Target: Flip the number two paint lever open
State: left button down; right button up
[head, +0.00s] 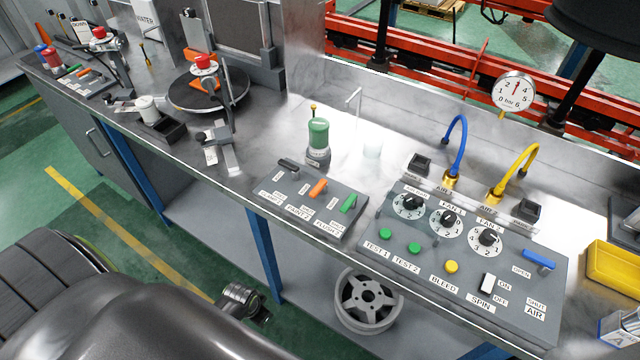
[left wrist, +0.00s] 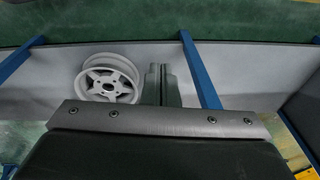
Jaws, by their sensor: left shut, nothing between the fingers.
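The number two paint lever (head: 318,187) is the orange lever in the middle of the small grey panel (head: 262,196) on the bench. A black lever (head: 288,165) is to its left and a green lever (head: 348,203) to its right, above the CLAMP, PAINT and FLUSH labels. In the left wrist view my left gripper (left wrist: 163,70) is shut and empty, with the lower shelf behind it. It is apart from the panel, which is out of that view. My right gripper is in neither view.
A larger panel (head: 400,268) with knobs, buttons and a blue lever (head: 538,259) stands right of the small one. A green bottle (head: 318,134) stands behind the small panel. A grey wheel (head: 368,300) lies on the shelf below. A blue bench leg (head: 264,256) stands under the front edge.

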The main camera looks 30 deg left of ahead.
pick_arm(q)
jog(key=w+d+r+m+h+p, duration=0.1)
jog(key=w+d+r+m, duration=0.15)
jog(key=r, duration=0.75)
jog(key=w+d+r+m+p, duration=0.1)
jog(key=w+r+m+p, duration=0.15)
jog(key=r, duration=0.75)
jog(key=w+d+r+m+h, duration=0.1)
jog(key=w+r, duration=0.2)
jog(key=r, duration=0.7)
jog(key=w+r+m, duration=0.1)
jog(key=w, duration=0.2)
jog(key=w+r+m, duration=0.1)
jog(key=w+m, duration=0.1)
jog(key=w+r+m, duration=0.1)
jog(key=w+m, duration=0.1)
jog(key=w, duration=0.1)
jog(key=shift+w+r+g+h, duration=0.15)
jog(key=shift+w+g+h, duration=0.15)
jog(key=shift+g+h, duration=0.1)
jog(key=w+r+m+g+h, duration=0.1)
jog(key=w+r+m, duration=0.5)
jog(key=w+r, duration=0.2)
jog(key=shift+a+r, duration=0.3)
jog(key=shift+a, duration=0.05)
